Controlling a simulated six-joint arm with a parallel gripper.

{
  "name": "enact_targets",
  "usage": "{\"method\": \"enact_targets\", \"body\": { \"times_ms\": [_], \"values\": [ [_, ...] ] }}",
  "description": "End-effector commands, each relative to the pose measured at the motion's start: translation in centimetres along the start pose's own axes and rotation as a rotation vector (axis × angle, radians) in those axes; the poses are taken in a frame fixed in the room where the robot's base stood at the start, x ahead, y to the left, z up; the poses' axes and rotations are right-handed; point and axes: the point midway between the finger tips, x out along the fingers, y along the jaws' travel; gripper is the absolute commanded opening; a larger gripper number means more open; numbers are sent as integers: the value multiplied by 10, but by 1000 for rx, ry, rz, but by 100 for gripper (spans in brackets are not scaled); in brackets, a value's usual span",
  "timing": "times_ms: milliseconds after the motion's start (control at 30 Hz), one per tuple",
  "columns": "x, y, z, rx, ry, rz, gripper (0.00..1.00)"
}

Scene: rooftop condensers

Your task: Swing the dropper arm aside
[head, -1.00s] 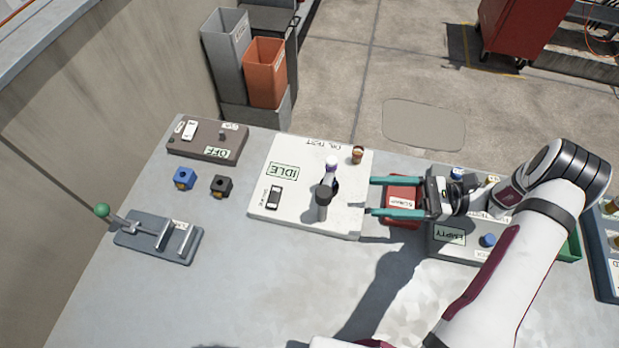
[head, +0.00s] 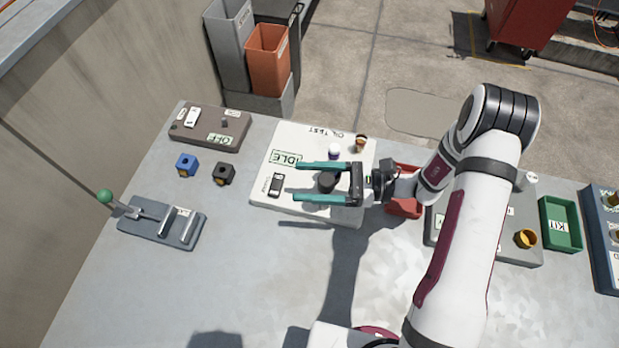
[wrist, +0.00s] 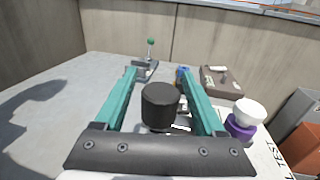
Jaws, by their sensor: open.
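The oil test board (head: 290,205) is a white plate with an IDLE display. A black knob (head: 327,181) stands upright on it and seems to belong to the dropper arm; the arm itself is mostly hidden. A white-topped purple bottle (head: 333,152) stands just behind the knob. My gripper (head: 297,182) is open over the board, its teal fingers pointing left, one on each side of the knob. In the wrist view, the black knob (wrist: 160,105) sits between the open fingers (wrist: 157,72), with gaps on both sides. The purple bottle (wrist: 241,122) is outside the right finger.
A small brown-capped vial (head: 360,143) stands at the board's back edge. A black block (head: 224,173), a blue block (head: 187,164), an OFF box (head: 205,125) and a green-knobbed lever fixture (head: 150,232) lie left. A red bin (head: 404,208) is under my wrist. The front table is clear.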

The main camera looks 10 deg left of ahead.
Motion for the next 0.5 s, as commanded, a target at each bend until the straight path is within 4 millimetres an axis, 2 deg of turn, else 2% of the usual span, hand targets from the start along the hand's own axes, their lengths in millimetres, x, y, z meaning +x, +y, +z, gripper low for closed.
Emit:
{"method": "enact_targets", "body": {
  "times_ms": [67,400,467,500],
  "values": [
    [0,0,0,0,0,0,72],
    [0,0,0,1,0,0,11],
    [0,0,0,1,0,0,0],
    [0,0,0,0,0,0,0]
  ]
}}
